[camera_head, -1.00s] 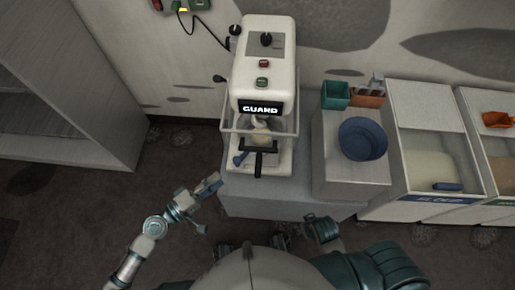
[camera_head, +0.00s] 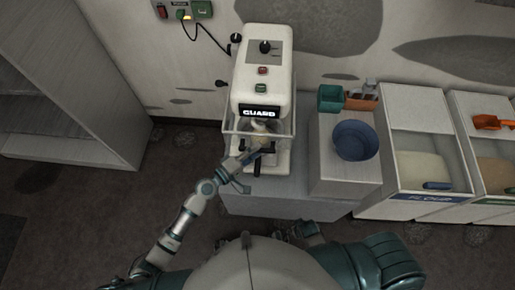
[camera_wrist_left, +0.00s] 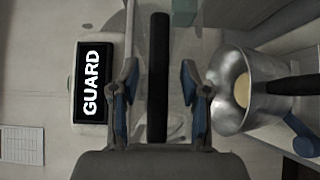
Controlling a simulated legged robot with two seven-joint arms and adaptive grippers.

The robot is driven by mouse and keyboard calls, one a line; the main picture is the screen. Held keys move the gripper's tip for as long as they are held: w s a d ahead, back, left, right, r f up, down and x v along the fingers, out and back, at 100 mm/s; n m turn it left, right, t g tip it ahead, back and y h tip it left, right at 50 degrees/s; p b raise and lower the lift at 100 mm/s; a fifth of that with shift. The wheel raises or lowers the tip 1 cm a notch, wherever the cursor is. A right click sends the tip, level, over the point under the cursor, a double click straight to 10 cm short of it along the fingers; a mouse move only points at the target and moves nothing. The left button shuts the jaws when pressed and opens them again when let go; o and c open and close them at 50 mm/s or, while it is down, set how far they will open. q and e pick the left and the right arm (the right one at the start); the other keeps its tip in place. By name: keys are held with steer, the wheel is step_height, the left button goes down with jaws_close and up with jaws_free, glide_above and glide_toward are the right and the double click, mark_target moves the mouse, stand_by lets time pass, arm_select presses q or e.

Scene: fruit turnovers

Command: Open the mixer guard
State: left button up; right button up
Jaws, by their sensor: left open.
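The white mixer (camera_head: 245,95) stands on a grey cabinet, with a black GUARD label (camera_head: 260,112) on its front. A clear guard (camera_head: 229,128) surrounds the front below the head and appears lowered. Its black handle (camera_wrist_left: 158,80) is a bar that shows between my left fingers in the left wrist view. My left gripper (camera_head: 250,157) is open at the mixer's front; whether it touches the bar I cannot tell. A metal bowl (camera_wrist_left: 225,90) with a pale content is to the right in the wrist view. My right gripper (camera_head: 308,231) is low near my body, its jaws unclear.
A blue bowl (camera_head: 355,140), a green container (camera_head: 330,98) and an orange one (camera_head: 361,102) stand on the unit to the right. Beyond are ingredient bins (camera_head: 412,203). A shelf (camera_head: 75,150) is at the left. Floor between shelf and mixer is clear.

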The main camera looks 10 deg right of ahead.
arm_select(q)
steer(key=shift+w+d, duration=0.25)
steer(key=shift+d, duration=0.15)
steer(key=shift+c, duration=0.3)
jaws_close()
